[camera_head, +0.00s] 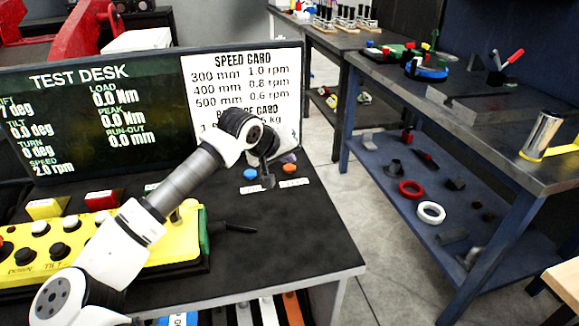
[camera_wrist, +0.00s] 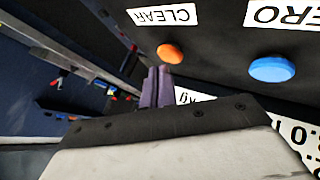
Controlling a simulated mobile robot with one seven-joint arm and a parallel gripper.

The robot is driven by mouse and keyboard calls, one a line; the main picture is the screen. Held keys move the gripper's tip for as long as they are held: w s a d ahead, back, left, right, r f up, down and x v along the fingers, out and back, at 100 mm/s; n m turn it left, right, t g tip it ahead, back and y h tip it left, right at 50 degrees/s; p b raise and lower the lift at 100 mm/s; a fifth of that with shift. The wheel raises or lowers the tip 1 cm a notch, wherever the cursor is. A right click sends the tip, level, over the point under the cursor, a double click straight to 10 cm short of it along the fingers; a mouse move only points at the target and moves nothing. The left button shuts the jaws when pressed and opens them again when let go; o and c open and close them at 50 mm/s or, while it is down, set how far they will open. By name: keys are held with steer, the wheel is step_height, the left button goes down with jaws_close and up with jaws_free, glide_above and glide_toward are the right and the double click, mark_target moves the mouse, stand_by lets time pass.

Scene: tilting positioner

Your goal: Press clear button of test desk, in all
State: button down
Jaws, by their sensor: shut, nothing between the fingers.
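The test desk (camera_head: 310,235) has a dark top. Its orange button (camera_head: 289,168) lies near the right edge; in the wrist view the orange button (camera_wrist: 170,53) has a label reading CLEAR (camera_wrist: 164,15) beside it. My gripper (camera_head: 288,159) is just behind the orange button in the head view and is partly hidden by my wrist. In the wrist view my gripper (camera_wrist: 159,72) shows two purple fingers together, empty, with their tips close to the orange button. A gap seems to show between them; contact cannot be confirmed.
A blue button (camera_head: 250,174) is left of the orange one; its label reads ZERO (camera_wrist: 285,13). The display panel (camera_head: 95,115) and speed card (camera_head: 245,75) stand behind. A yellow control box (camera_head: 160,250) sits at left. A blue workbench (camera_head: 480,150) stands right across a floor gap.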

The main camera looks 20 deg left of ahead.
mark_target(287, 169)
steer(key=shift+r+p, duration=0.85)
steer(key=shift+r, duration=1.75)
